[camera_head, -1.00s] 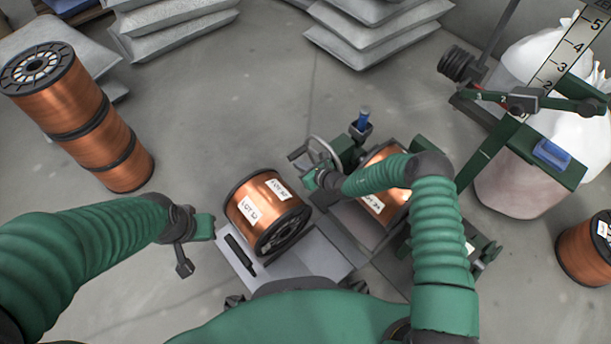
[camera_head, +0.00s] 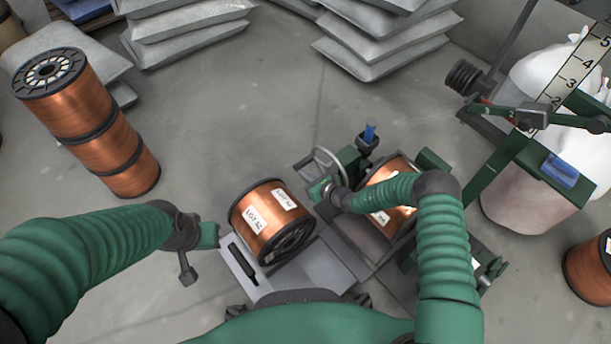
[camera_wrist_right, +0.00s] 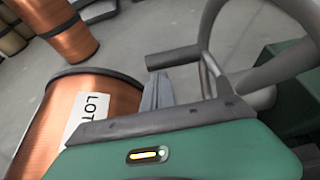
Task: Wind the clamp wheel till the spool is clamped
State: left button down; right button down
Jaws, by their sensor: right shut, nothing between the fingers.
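The clamp wheel (camera_head: 341,160) is a grey ring on the green clamp stand; its rim and a dark handle (camera_wrist_right: 173,57) fill the upper right of the right wrist view. The copper spool in the clamp (camera_head: 385,172) has a white label and is partly hidden by my right arm. My right gripper (camera_head: 318,189) is just in front of the wheel. Its fingers (camera_wrist_right: 157,92) are shut and empty, close below the handle; I cannot tell whether they touch it. My left gripper (camera_head: 204,254) hangs left of the nearer spool, holding nothing I can see; its opening is unclear.
Another labelled copper spool (camera_head: 262,212) lies on a grey plate (camera_head: 325,263) left of the clamp. Stacked spools (camera_head: 107,147) stand at left, and grey sacks (camera_head: 385,45) at the back. The floor between is clear.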

jog(key=shift+w+r+t, duration=0.1)
jog(key=shift+r+t, duration=0.1)
jog(key=shift+t, duration=0.1)
jog(key=r+t+y, duration=0.1)
jog(key=r+t, duration=0.1)
jog(key=s+r+t+y+b, duration=0.1)
jog(key=t+y, duration=0.1)
jog(key=d+r+t+y, duration=0.1)
jog(key=r+t, duration=0.1)
jog(key=shift+s+r+t+b, duration=0.15)
jog(key=shift+r+t+b, duration=0.15)
jog(key=shift+b, duration=0.1)
dwell(0.5)
jog(key=shift+f, duration=0.1)
dwell(1.1)
